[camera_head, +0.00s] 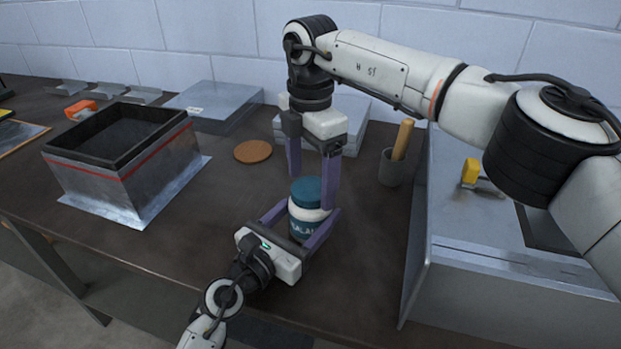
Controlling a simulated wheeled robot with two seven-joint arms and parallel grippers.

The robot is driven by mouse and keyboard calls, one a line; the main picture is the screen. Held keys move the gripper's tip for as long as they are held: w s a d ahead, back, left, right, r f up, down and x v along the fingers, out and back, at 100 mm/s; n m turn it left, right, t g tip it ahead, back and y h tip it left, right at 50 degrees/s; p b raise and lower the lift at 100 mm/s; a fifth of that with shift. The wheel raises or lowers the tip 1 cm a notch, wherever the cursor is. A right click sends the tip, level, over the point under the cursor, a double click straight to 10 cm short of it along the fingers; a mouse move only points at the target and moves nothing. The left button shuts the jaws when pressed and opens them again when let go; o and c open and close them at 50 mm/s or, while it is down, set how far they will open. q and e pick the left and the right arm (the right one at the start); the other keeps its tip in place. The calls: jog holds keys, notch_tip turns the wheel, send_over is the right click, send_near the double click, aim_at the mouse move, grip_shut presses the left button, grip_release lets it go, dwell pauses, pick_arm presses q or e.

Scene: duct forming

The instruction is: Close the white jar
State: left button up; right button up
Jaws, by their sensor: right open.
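The white jar (304,213) stands upright near the front middle of the table, with a white band and a dark blue lower part with lettering. A teal lid (307,190) sits on its top; I cannot tell whether it is fully seated. My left gripper (301,227) comes in low from the front, its purple fingers on both sides of the jar body, shut on it. My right gripper (312,188) points down from above. Its fingers are open, one on each side of the lid; whether they touch it is unclear.
A round cork disc (253,151) lies behind the jar to the left. An open metal duct box (165,175) stands at left. A grey cup (391,168) with a wooden handle (402,139) and a raised metal bench (470,225) are at right. The table between box and jar is clear.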

notch_tip(320, 180, up, 11)
jog(key=shift+r, duration=0.2)
dwell(0.3)
pick_arm(q)
jog(key=o, duration=2.1)
jog(key=shift+o, duration=0.2)
jog(key=v, duration=0.9)
jog(key=shift+s+a, duration=0.35)
jog(key=shift+s, duration=0.2)
